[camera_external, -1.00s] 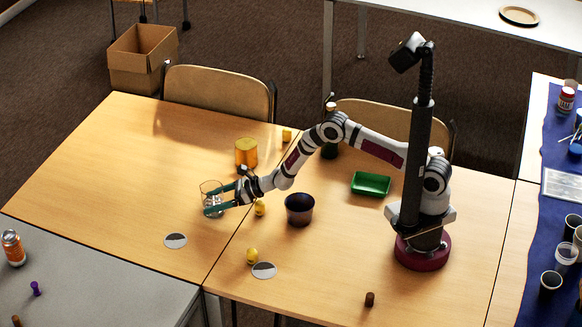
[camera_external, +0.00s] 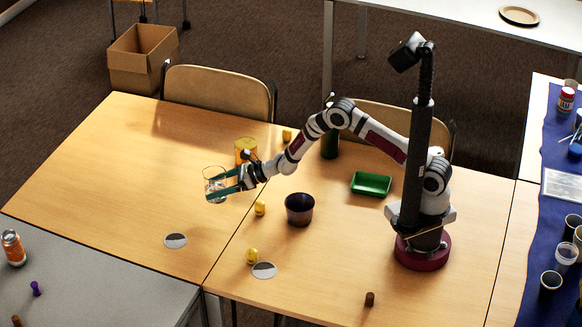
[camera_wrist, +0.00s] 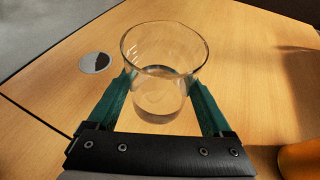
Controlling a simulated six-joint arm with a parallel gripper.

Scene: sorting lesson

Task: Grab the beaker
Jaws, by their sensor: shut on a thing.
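The clear glass beaker (camera_external: 213,174) is upright between the teal fingers of my gripper (camera_external: 226,183). In the wrist view the beaker (camera_wrist: 163,65) stands between both fingertips (camera_wrist: 163,88), with a finger against each side. My gripper is shut on it. In the external view it appears raised above the wooden table, though the gap beneath it is hard to judge.
An orange-yellow container (camera_external: 245,148) stands just behind my gripper. A dark cup (camera_external: 300,209), small yellow objects (camera_external: 260,208), a green tray (camera_external: 371,184) and a dark green bottle (camera_external: 330,146) are nearby. A flat disc (camera_external: 175,241) lies near the front edge. The left tabletop is mostly clear.

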